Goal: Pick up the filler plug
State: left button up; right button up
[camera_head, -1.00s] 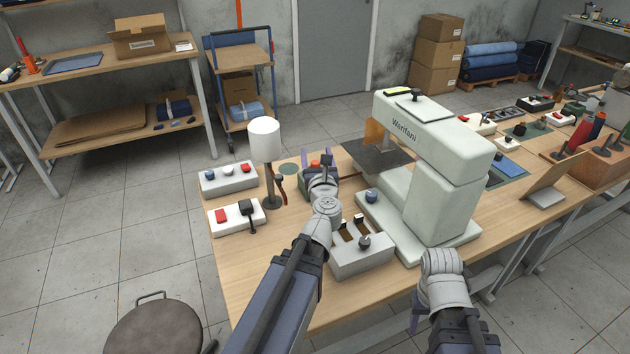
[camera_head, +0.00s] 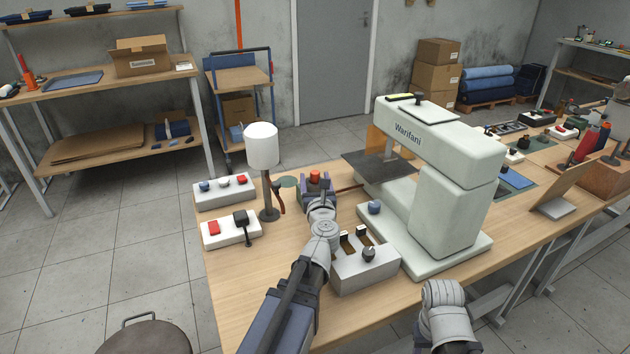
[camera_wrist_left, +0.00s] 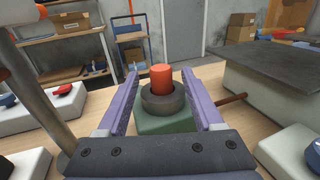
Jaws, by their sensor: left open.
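The filler plug, which I take to be the orange-red cylinder (camera_wrist_left: 161,78), stands upright in a dark ring (camera_wrist_left: 163,98) on a green block (camera_wrist_left: 167,123). In the head view the plug (camera_head: 315,175) shows just past my left wrist. My left gripper (camera_wrist_left: 160,76) is open, with one purple finger on each side of the plug and ring. Gaps show between the fingers and the plug. I cannot tell how far the fingertips reach past it. My right arm shows at the lower right of the head view, but its gripper jaws are not visible.
A white lamp (camera_head: 262,147) on a dark post stands left of my left gripper. Two switch boxes, one at the back (camera_head: 225,189) and one in front (camera_head: 231,229), are left of it. A grey box (camera_head: 362,273) and the pale green machine (camera_head: 445,215) are to the right.

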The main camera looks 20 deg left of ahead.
pick_arm(q)
jog(key=x, duration=0.5)
jog(key=shift+w, duration=0.15)
grip_shut()
dwell(0.4)
